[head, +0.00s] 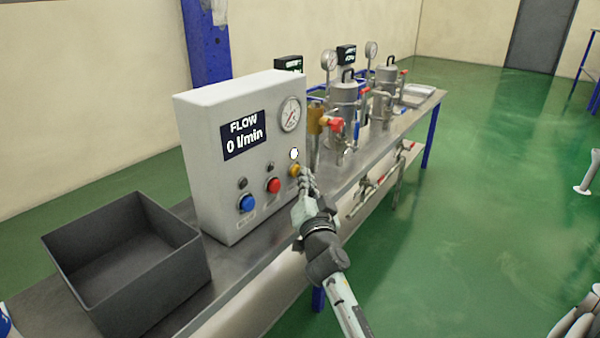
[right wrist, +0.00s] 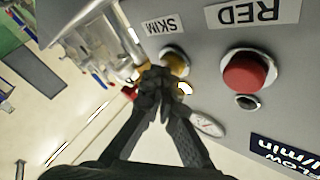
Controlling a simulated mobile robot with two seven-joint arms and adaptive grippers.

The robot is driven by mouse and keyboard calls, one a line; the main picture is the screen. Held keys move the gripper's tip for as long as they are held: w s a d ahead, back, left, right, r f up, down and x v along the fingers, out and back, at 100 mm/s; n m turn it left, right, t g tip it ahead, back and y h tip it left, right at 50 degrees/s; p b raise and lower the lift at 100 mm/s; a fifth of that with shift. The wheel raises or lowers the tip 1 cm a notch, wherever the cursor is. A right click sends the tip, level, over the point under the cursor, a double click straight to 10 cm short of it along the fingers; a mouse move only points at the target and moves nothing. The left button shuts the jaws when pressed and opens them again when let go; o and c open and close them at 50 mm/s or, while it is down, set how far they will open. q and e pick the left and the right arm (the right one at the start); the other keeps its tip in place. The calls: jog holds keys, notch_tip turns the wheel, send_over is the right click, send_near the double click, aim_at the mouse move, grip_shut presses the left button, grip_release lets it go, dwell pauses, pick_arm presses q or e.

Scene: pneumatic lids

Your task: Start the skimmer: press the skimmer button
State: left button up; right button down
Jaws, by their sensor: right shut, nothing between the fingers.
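The grey control box (head: 215,190) stands on the bench, its display reading "FLOW 0 l/min". The yellow button (head: 294,171) is at the right end of its button row. In the right wrist view the yellow button (right wrist: 177,62) sits by a label "SKIM". The lamp (head: 294,153) above it glows white. My right gripper (head: 304,174) is shut and empty, its fingertips right at the yellow button and partly covering it in the wrist view. I cannot tell whether they touch it. My left gripper is not in view.
A red button (head: 273,185) and a blue button (head: 246,202) sit beside the yellow one, their lamps dark. A dark open bin (head: 180,262) stands left of the box. Metal vessels (head: 344,100) with gauges and valves stand behind on the bench. The green floor at right is mostly free.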

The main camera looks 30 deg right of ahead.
jog(key=s+d+p, duration=0.1)
jog(key=s+d, duration=0.1)
jog(key=s, duration=0.3)
jog(key=shift+s+d, duration=0.15)
jog(key=shift+s, duration=0.2)
